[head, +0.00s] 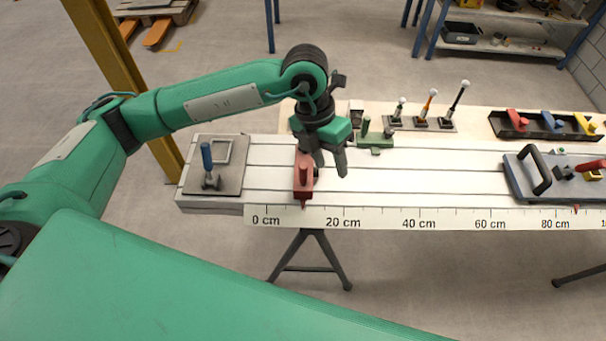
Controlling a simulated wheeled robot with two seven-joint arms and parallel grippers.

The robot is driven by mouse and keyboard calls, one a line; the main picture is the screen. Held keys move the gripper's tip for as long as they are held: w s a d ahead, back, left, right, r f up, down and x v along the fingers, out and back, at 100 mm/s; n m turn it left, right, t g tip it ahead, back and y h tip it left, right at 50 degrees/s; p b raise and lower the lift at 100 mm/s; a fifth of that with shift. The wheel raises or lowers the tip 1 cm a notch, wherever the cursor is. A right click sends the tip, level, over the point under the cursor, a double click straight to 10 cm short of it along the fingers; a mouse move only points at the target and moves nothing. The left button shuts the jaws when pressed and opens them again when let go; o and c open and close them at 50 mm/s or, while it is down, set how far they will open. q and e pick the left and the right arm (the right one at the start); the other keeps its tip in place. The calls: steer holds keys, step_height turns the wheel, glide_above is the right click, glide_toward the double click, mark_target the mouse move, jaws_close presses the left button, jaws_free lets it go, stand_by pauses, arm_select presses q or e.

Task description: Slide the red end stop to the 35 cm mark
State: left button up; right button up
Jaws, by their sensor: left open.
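The red end stop (303,182) sits on the white slotted bed (420,180) near its left end. Its lower tip points at the scale (380,218) about midway between the 0 cm and 20 cm marks, near 10 cm. My left gripper (330,167) is open, fingers down, just over the right side of the red end stop. One finger overlaps the stop's right edge in the picture. I cannot tell whether they touch. The 35 cm spot on the scale, a little left of the 40 cm label, is clear. My right gripper is not in view.
A green block (375,141) stands on the bed's far edge, right of my gripper. A blue-handled clamp plate (213,178) is at the left end. A grey plate with a black handle (540,170) is at the right. The bed's middle is clear.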

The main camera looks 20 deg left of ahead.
mark_target(303, 176)
arm_select(q)
steer(key=w+a+y, duration=0.1)
steer(key=a, duration=0.1)
steer(key=w+a+y, duration=0.1)
steer(key=a, duration=0.1)
steer(key=w+a+n+t+y, duration=0.1)
steer(key=a, duration=0.1)
steer(key=shift+w+a+r, duration=0.1)
steer(key=shift+a+r, duration=0.05)
steer(key=shift+r, duration=0.25)
steer(key=shift+a+f, duration=0.15)
step_height(303, 176, down, 12)
steer(key=p, duration=0.4)
steer(key=shift+f, duration=0.75)
steer(key=shift+c, duration=0.4)
jaws_close()
